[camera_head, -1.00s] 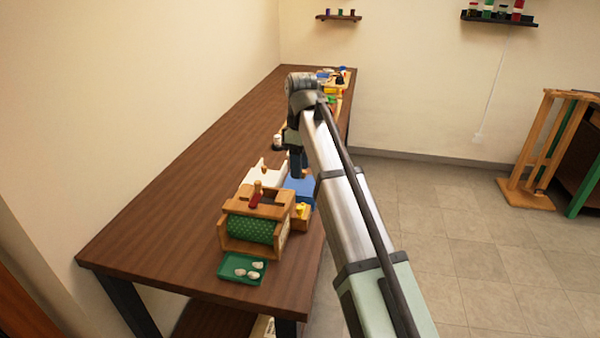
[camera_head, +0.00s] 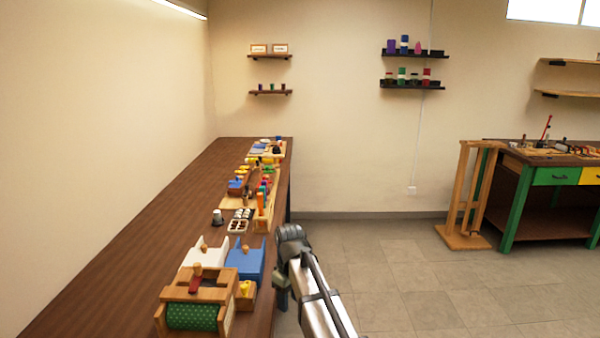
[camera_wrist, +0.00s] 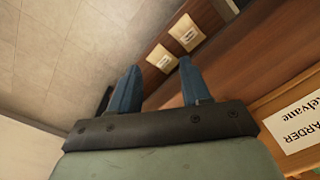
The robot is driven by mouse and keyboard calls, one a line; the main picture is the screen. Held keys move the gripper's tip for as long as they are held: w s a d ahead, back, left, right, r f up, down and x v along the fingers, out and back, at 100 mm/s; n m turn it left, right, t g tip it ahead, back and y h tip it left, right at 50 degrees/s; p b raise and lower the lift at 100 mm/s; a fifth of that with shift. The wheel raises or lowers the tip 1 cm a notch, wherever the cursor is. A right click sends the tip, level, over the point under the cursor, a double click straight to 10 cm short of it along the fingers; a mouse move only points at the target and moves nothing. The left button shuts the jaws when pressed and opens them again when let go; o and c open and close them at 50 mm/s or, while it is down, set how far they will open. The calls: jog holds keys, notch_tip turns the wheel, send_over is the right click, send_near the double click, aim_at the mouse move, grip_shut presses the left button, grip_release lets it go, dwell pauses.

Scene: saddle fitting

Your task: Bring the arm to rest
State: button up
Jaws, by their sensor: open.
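My gripper shows in the wrist view (camera_wrist: 158,85), with two blue fingers apart and nothing between them. In the head view my arm (camera_head: 310,285) reaches up from the bottom, and my gripper (camera_head: 281,298) hangs at its end, just right of the bench edge. The wooden bench (camera_head: 150,215) runs along the left wall. My gripper touches nothing that I can see.
On the bench stand a wooden box with a green patterned roll (camera_head: 192,316), a white block (camera_head: 203,252), a blue block (camera_head: 246,258) and small parts further back. A wooden stand (camera_head: 467,205) and a green-legged workbench (camera_head: 520,205) are at right. The floor between is clear.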

jog(key=s+d+f+m, duration=0.5)
jog(key=s+d+f, duration=0.2)
jog(key=d+f, duration=0.45)
jog(key=s+d+f+m, duration=0.5)
jog(key=s+d+f, duration=0.35)
jog(key=f, duration=0.55)
jog(key=s+f+g, duration=0.3)
jog(key=s+f, duration=0.7)
jog(key=s, duration=0.4)
jog(key=s+f+g, duration=0.3)
jog(key=s+f, duration=0.7)
jog(key=s, duration=0.5)
jog(key=shift+d+f, duration=0.15)
jog(key=shift+d, duration=0.1)
